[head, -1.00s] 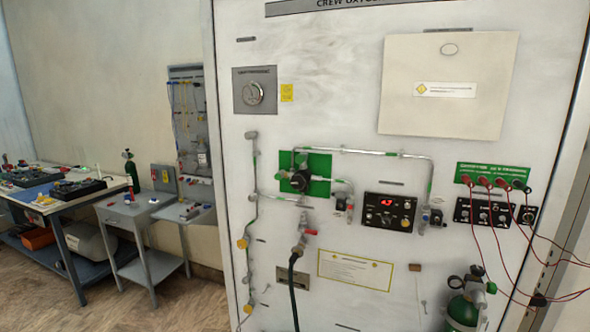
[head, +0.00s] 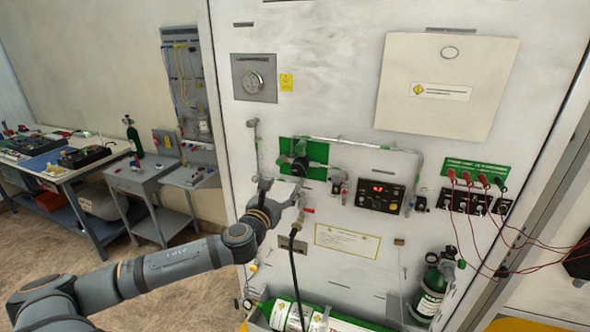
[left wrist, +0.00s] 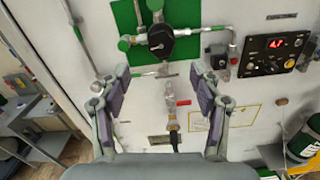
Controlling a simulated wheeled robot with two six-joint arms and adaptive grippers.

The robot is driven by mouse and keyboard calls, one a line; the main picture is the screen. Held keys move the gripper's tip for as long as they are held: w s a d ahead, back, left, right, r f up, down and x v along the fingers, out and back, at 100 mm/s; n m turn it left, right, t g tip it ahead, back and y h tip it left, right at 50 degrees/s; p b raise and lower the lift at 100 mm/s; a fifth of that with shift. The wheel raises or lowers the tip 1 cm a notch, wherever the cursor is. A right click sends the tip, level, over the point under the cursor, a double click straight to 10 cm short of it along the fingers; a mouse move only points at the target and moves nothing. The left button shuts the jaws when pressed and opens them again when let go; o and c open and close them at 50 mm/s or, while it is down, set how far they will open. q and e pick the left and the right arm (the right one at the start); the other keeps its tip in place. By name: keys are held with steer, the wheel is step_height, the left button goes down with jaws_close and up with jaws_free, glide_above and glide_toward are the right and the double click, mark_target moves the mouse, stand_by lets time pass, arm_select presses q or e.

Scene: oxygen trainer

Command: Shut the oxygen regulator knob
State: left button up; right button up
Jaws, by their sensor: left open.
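The oxygen regulator knob (head: 300,166) is black and round and sits on a green plate (head: 318,150) on the white panel. In the left wrist view the knob (left wrist: 160,40) is at the top centre, with a pale mark on its face. My left gripper (head: 281,187) is open and empty, just below and left of the knob in the head view. In the left wrist view its two fingers (left wrist: 160,72) are spread wide, below the knob and apart from it. My right gripper is not in view.
Silver pipes (head: 360,143) run beside the plate. A valve with a black hose (head: 296,262) is below the knob. A control box (head: 380,194) with a red display is to the right. Green cylinders (head: 432,290) stand and lie low down. Red cables (head: 462,225) hang at the right.

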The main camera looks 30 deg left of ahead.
mark_target(296, 170)
arm_select(q)
steer(key=p+x, duration=0.1)
steer(key=x, duration=0.3)
steer(key=p+x, duration=0.2)
steer(key=x, duration=0.3)
steer(key=shift+w+d+r, duration=0.1)
steer(key=shift+r, duration=0.1)
steer(key=shift+w+f+p, duration=0.2)
steer(key=shift+w+p, duration=0.15)
steer(key=shift+w, duration=0.2)
steer(key=c, duration=1.2)
steer(key=shift+o, duration=0.2)
